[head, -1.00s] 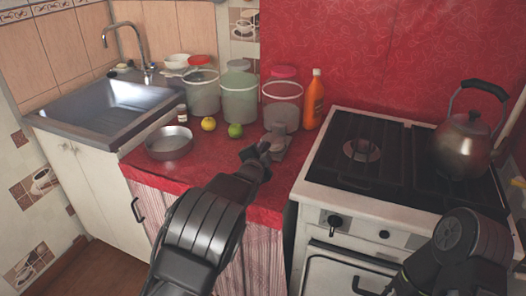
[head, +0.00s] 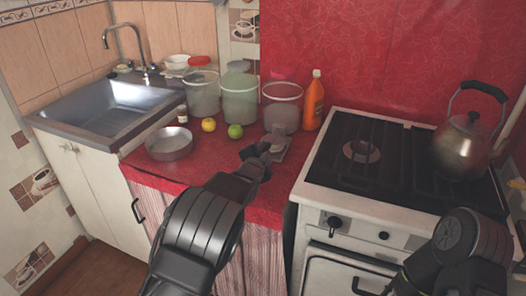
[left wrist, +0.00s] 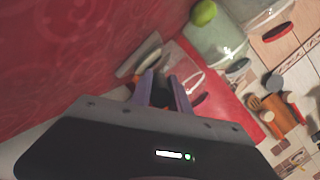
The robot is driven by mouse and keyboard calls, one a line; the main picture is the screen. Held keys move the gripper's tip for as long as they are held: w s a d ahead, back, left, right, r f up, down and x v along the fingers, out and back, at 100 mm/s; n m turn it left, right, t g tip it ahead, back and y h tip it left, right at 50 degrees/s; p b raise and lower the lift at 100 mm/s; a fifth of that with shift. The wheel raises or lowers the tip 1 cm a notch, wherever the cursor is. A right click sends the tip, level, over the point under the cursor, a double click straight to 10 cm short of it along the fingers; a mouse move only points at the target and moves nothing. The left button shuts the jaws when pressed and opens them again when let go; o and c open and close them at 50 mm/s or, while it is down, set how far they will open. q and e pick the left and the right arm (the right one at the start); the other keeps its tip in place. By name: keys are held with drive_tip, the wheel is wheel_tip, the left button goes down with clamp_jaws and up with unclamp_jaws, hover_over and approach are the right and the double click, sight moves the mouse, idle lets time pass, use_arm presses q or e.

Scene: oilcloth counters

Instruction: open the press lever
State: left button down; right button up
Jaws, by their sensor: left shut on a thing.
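The press (head: 281,146) is a small grey metal device on the red counter, in front of the rightmost clear tub. My left gripper (head: 262,154) is at its left side, shut on its lever; the dark fingers hide most of the lever. In the left wrist view, my left gripper (left wrist: 163,88) has its two fingers apart at the tips, and a pale grey part of the press (left wrist: 139,55) shows just beyond them. How far the lever is raised is hard to tell. Of my right arm only dark links show, at lower right in the head view.
Clear tubs (head: 239,98) and an orange bottle (head: 314,103) stand behind the press. A green fruit (head: 235,131), a yellow fruit (head: 208,125) and a metal pan (head: 169,144) lie to the left. The stove (head: 345,190) with a kettle (head: 462,146) is close on the right.

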use_arm(q)
drive_tip(key=r+g+p, duration=0.1)
drive_tip(key=r+p, duration=0.1)
drive_tip(key=r+g+p, duration=0.1)
drive_tip(key=r+p, duration=0.1)
drive_tip(key=p, duration=0.1)
drive_tip(key=w+r+g+p, duration=0.1)
drive_tip(key=r+p, duration=0.1)
drive_tip(key=p, duration=0.1)
drive_tip(key=shift+r+y, duration=0.2)
drive_tip(key=shift+y, duration=0.1)
drive_tip(key=r+g+p, duration=0.1)
drive_tip(key=p, duration=0.1)
drive_tip(key=w+r+p, duration=0.1)
drive_tip(key=p, duration=0.2)
drive_tip(key=r+g+p, duration=0.1)
drive_tip(key=p, duration=0.1)
drive_tip(key=shift+w+d+m+g+p, duration=0.3)
drive_tip(key=shift+w+d, duration=0.05)
drive_tip(key=shift+w, duration=0.05)
drive_tip(key=shift+w+d+r+g+y+p, duration=0.1)
drive_tip(key=shift+w+r+g+y+p, duration=0.25)
drive_tip(key=shift+p, duration=0.65)
drive_tip(key=shift+f, duration=0.15)
drive_tip(key=c, duration=1.3)
unclamp_jaws()
drive_tip(key=shift+o, duration=0.2)
